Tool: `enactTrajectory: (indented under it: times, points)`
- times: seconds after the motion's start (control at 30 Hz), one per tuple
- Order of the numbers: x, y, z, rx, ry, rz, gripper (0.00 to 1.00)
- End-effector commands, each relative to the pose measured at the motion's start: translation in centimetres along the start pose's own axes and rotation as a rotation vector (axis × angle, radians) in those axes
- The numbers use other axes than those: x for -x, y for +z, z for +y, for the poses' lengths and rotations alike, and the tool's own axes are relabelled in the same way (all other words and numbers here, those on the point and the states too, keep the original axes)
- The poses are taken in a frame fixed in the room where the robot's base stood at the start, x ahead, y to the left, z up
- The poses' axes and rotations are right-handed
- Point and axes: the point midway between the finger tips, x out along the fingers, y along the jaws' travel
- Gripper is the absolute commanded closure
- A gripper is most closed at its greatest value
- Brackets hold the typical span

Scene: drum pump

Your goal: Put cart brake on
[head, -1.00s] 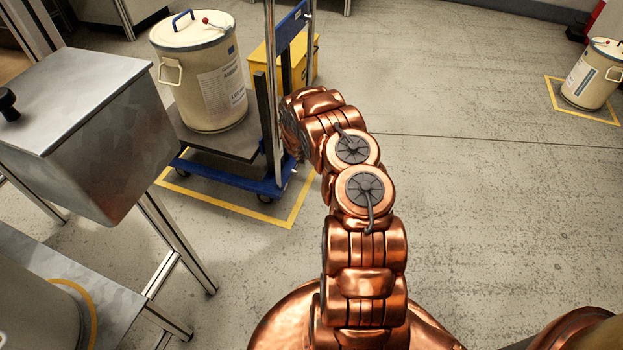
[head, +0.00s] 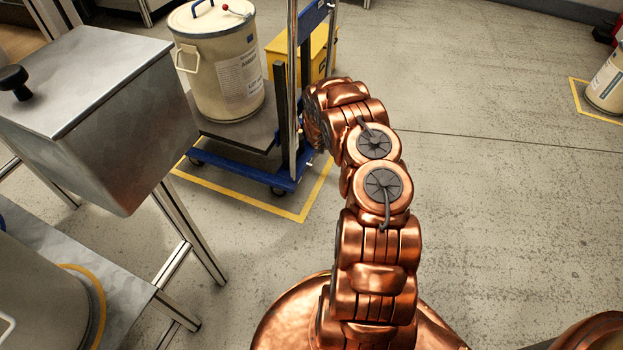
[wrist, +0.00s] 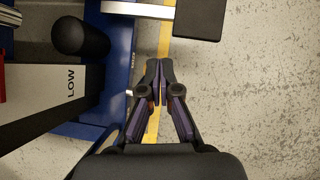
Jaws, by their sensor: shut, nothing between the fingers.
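The cart (head: 240,181) has a blue base on small casters, an upright metal mast and a grey platform. A cream drum (head: 222,70) stands on the platform. In the wrist view the blue cart frame (wrist: 118,45) lies left of my gripper (wrist: 159,62), with tiny lettering on its edge that is hard to read. My gripper is shut and empty, pointing down beside the frame, over the yellow floor line. A small pale tip shows by the left finger; I cannot tell whether it is the brake. In the head view my arm hides my gripper.
A steel box (head: 95,110) on a metal stand is at left. A yellow box (head: 318,52) sits behind the mast. In the wrist view a black knob (wrist: 80,36) and a "LOW" panel (wrist: 70,83) are at left. Open floor (head: 500,190) lies at right.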

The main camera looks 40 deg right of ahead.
Motion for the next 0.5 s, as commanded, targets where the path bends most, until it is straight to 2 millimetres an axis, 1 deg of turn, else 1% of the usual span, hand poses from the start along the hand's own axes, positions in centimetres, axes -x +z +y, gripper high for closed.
enactTrajectory:
  times: [0.27, 0.5]
  points:
    - [0.2, -0.1, 0.1, 0.0, 0.002, -0.001, 1.0]
    - [1.3, -0.4, 0.5, 0.005, 0.003, 0.0, 1.0]
